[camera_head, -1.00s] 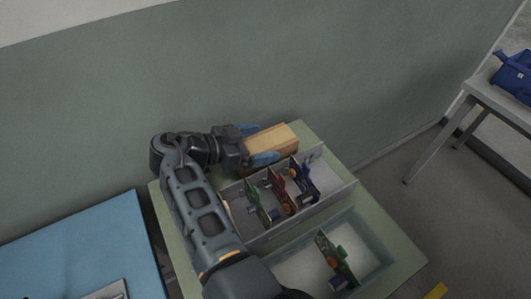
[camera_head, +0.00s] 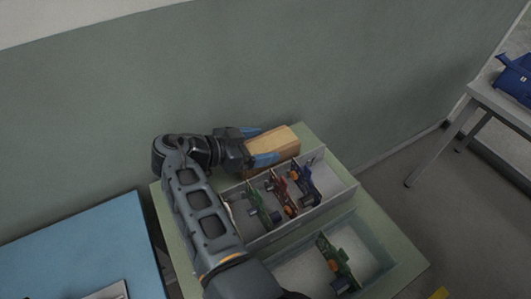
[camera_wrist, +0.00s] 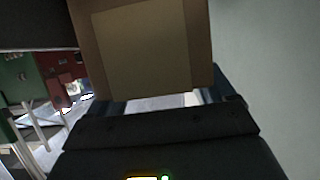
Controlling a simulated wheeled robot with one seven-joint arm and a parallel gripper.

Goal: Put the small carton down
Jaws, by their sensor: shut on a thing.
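The small carton (camera_head: 274,143) is a tan box at the back of the green table, beside the rear wall of the grey divided tray. My gripper (camera_head: 262,146) reaches it from the left, with blue fingertips on either side of it. The gripper is shut on the carton. In the wrist view the carton (camera_wrist: 145,45) fills the upper middle, between the fingers. Its underside is hidden, so I cannot tell whether it touches the table.
The grey tray (camera_head: 335,192) holds several circuit boards, green, red and blue, close in front of the carton. A second bin (camera_head: 375,250) with a green board stands nearer. A wall rises behind the table. A blue table (camera_head: 75,245) is at the left.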

